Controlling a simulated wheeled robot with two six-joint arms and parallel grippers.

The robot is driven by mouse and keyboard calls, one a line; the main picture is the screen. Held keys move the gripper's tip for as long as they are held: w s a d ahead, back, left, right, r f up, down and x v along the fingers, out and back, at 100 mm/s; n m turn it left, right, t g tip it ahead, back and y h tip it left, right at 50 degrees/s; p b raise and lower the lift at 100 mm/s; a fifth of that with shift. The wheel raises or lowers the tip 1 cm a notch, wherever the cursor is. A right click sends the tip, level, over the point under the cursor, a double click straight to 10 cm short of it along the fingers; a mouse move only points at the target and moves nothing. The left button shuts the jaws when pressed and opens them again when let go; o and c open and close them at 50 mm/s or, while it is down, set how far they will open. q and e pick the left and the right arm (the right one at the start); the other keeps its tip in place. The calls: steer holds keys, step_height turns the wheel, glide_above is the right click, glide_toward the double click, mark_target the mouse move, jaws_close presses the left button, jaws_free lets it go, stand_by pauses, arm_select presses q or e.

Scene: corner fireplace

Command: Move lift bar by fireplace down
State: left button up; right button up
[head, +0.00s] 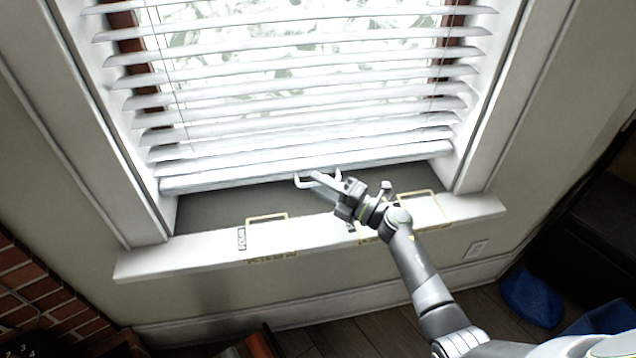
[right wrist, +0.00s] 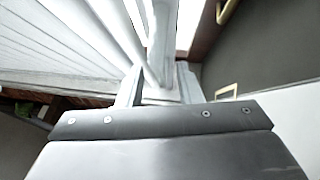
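The lift bar (head: 235,180) is the white bottom rail of the window blind, hanging a little above the sill with a dark gap below. My right gripper (head: 319,179) is at the bar's lower edge, near its middle, in the head view. Its two pale fingers stand apart. In the right wrist view, the fingers (right wrist: 160,85) flank a white strip that looks like the bar; whether they touch it I cannot tell. My left gripper is not in view.
The white window sill (head: 200,254) carries thin yellow frames (head: 268,217). White window casing (head: 110,130) stands at both sides. A brick hearth (head: 45,295) is at lower left, and a blue object (head: 531,299) lies on the floor at right.

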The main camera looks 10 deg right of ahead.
arm_select(q)
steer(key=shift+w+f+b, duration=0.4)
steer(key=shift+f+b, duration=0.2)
steer(key=shift+b, duration=0.35)
arm_select(e)
steer(key=v, duration=1.6)
steer(key=shift+s, duration=0.2)
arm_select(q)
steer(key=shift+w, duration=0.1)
arm_select(e)
steer(key=shift+f, duration=0.1)
steer(key=shift+d, duration=0.1)
